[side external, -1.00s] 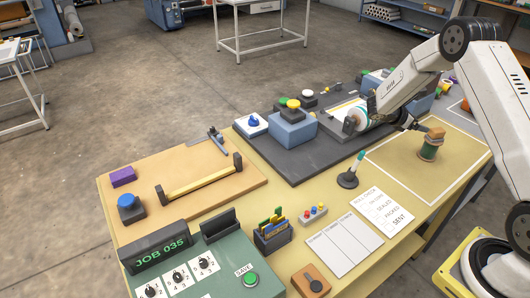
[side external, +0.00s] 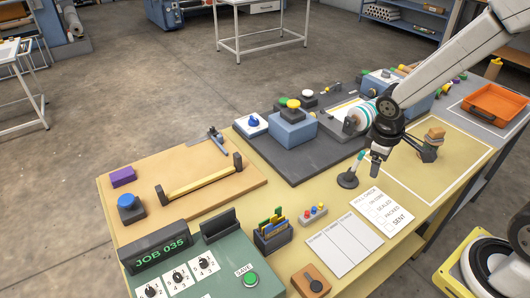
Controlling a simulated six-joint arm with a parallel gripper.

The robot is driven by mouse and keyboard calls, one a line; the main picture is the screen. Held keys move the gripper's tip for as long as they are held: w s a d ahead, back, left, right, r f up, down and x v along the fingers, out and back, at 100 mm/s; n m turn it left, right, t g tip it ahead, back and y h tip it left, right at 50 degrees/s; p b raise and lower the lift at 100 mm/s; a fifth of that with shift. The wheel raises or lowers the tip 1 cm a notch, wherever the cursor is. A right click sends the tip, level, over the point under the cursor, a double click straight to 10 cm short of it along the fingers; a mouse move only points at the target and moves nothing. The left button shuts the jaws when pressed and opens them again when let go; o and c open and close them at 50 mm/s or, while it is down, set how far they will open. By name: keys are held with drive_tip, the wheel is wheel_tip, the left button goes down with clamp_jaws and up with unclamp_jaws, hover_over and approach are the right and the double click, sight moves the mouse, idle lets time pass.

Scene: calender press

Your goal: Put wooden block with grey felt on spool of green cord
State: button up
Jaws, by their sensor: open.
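The wooden block with grey felt (side external: 434,134) sits at the right, inside the white-outlined area of the bench. It is in the same place where it showed on top of the spool of green cord earlier. The spool is now almost wholly hidden behind my gripper's far finger. My gripper (side external: 402,160) is open and empty, its dark fingers spread in front of and to the left of the block and spool. I cannot tell whether the right finger touches the spool.
A black stand with a green-tipped pen (side external: 349,178) is just left of my gripper. A printed checklist card (side external: 382,212) lies in front. An orange tray (side external: 493,104) stands at the far right. The dark press bed (side external: 300,157) with its roller is to the left.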

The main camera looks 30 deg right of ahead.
drive_tip(key=s+a+r+m+t+y, duration=0.1)
drive_tip(key=s+a+m+t+y, duration=0.1)
drive_tip(key=a, duration=0.4)
drive_tip(key=shift+s+a+r+m, duration=0.2)
drive_tip(key=shift+s+r+m, duration=0.1)
drive_tip(key=shift+s+m, duration=0.55)
drive_tip(key=shift+w, duration=0.1)
